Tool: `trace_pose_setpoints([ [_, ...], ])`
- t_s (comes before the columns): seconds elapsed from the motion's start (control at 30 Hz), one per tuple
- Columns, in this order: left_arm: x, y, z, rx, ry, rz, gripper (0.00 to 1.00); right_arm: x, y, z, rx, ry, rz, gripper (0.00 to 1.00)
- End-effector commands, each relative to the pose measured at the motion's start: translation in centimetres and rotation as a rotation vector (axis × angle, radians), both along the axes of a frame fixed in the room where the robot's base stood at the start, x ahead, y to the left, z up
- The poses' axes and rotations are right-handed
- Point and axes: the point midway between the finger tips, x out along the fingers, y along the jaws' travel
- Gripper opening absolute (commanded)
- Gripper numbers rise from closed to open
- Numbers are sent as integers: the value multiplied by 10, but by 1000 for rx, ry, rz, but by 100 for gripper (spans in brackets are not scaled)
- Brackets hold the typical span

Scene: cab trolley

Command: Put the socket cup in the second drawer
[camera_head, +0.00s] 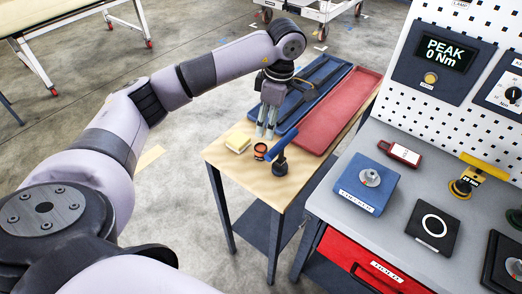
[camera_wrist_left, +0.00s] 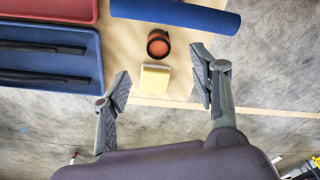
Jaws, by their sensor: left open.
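A small black cup with an orange inside, which looks like the socket cup (camera_head: 260,151), stands on the wooden table. It also shows in the left wrist view (camera_wrist_left: 158,43), beyond my fingertips. My left gripper (camera_head: 267,122) is open and empty, pointing down over the table just behind the cup. In the left wrist view its two fingers (camera_wrist_left: 163,75) are spread apart, with a yellow block between and beyond them. A red drawer front (camera_head: 362,262) with a white label shows under the grey bench top. It looks shut; a second drawer is not visible. My right gripper is out of view.
A blue tray (camera_head: 318,80) and a red tray (camera_head: 345,104) lie behind. The grey bench (camera_head: 395,210) carries several devices below a pegboard.

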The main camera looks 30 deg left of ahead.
Motion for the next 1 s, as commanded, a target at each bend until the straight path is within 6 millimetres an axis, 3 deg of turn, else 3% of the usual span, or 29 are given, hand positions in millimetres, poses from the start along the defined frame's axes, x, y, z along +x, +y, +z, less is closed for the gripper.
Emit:
trace_pose_setpoints([
  [0.3,-3,7,-59,-3,2,-1,56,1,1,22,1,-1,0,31],
  [0.53,-3,10,-76,-3,1,0,56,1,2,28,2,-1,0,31],
  [0.73,-3,23,-101,-3,4,1,56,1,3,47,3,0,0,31],
  [0.83,-3,23,-116,-4,2,-1,56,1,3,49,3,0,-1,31],
  [1.0,-2,24,-124,-3,-2,-1,56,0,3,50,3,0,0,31],
])
